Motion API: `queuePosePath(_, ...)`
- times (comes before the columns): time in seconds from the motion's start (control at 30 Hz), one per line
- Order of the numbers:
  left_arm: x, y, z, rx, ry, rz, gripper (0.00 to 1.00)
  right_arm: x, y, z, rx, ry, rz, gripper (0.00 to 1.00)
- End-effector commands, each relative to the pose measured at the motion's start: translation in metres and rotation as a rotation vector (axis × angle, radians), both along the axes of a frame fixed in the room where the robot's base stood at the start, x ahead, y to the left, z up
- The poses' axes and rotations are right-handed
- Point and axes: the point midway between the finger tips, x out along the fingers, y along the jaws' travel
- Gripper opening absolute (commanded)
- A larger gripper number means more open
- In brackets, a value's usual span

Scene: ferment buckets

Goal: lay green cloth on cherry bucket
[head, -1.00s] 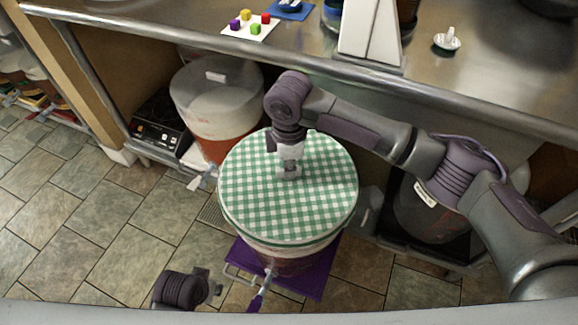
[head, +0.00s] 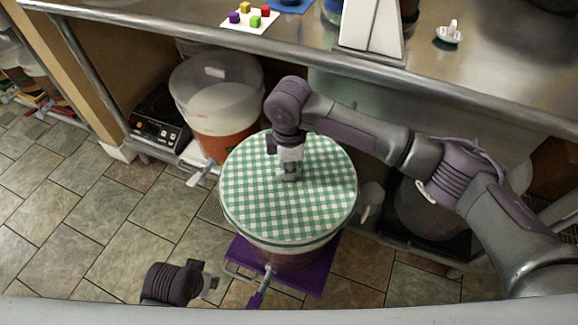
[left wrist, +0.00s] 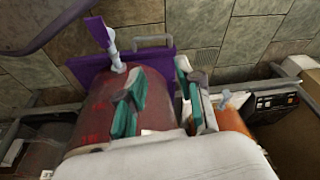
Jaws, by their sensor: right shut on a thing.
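The green-and-white checked cloth (head: 245,205) is a round cover lying over the top of the cherry bucket (head: 290,260) in the head view. It looks level, and only a strip of reddish bucket shows below its rim. My right gripper (head: 290,177) points down at the middle of the cloth and is shut on it; the fingertips are partly hidden. My left gripper (head: 212,283) is low and left of the bucket, apart from it. In the left wrist view its teal-padded fingers (left wrist: 158,103) are apart with nothing between them, and the red bucket (left wrist: 95,120) shows behind.
The bucket stands on a purple stand (head: 318,275), its tap at the front. A second bucket with orange liquid (head: 222,145) stands close behind on the left, near a black control box (head: 160,130). The steel counter edge (head: 180,37) runs behind. Tiled floor at left is free.

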Motion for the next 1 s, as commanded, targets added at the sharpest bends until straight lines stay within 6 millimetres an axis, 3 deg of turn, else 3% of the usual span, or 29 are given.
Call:
queuePosePath(0.47,0.001,0.0,0.0,0.0,-0.002,0.0,0.36,0.0,0.0,0.0,0.0,0.0,0.0,0.0)
queuePosePath(1.0,-0.001,-0.001,-0.015,0.0,0.012,-0.001,0.36,0.0,0.0,0.0,0.001,0.0,0.0,0.0)
